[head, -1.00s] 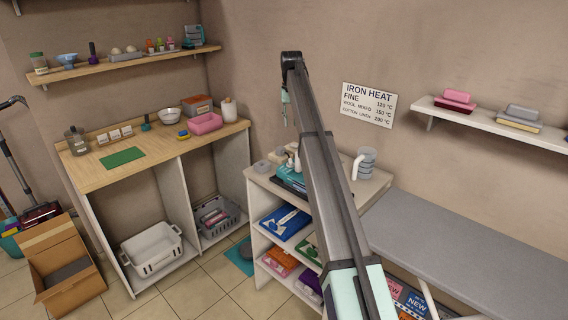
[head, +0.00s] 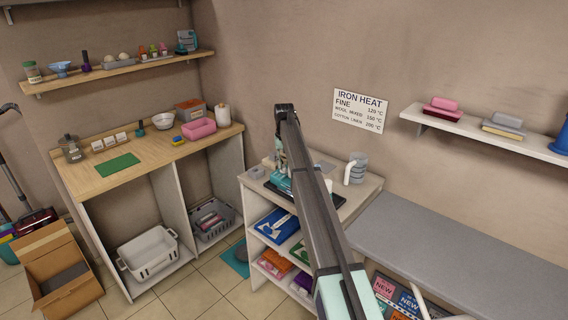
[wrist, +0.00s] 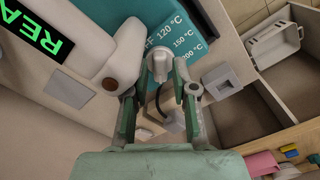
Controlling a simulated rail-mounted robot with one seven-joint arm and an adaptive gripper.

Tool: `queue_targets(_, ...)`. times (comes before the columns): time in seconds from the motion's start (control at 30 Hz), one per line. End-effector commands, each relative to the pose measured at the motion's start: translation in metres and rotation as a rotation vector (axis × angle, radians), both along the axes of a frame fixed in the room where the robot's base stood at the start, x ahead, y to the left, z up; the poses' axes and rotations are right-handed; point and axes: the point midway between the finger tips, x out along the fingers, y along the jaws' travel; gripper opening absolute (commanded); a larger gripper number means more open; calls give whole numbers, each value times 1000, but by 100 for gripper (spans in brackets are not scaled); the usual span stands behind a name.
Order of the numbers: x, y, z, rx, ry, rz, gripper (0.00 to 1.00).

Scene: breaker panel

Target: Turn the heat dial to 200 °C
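In the wrist view the pale heat dial (wrist: 160,64) sits on a teal panel (wrist: 196,22) printed with OFF, 120 °C, 150 °C and 200 °C. The dial's pointer direction is hard to make out. My gripper (wrist: 155,86) is open, its two green fingers apart on either side of the space in front of the dial; I cannot tell whether either touches it. In the head view my gripper (head: 281,157) hangs over the teal appliance (head: 279,183) on the white cabinet, and my arm hides part of it.
A wall sign (head: 360,110) lists fabric heats: fine 120, wool/mixed 150, cotton/linen 200 °C. A grey jug (head: 357,168) stands right of the arm.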

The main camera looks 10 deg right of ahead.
Motion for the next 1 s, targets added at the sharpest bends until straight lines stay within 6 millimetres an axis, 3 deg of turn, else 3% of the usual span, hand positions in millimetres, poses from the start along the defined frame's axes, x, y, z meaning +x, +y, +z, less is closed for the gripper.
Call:
queue_targets(0.2,0,0,-13,0,-1,0,27)
queue_targets(0.47,0,0,-14,0,-1,0,27)
queue_targets(0.57,0,0,-14,0,-1,0,0)
queue_targets(1.0,0,0,-14,0,-1,-33,0)
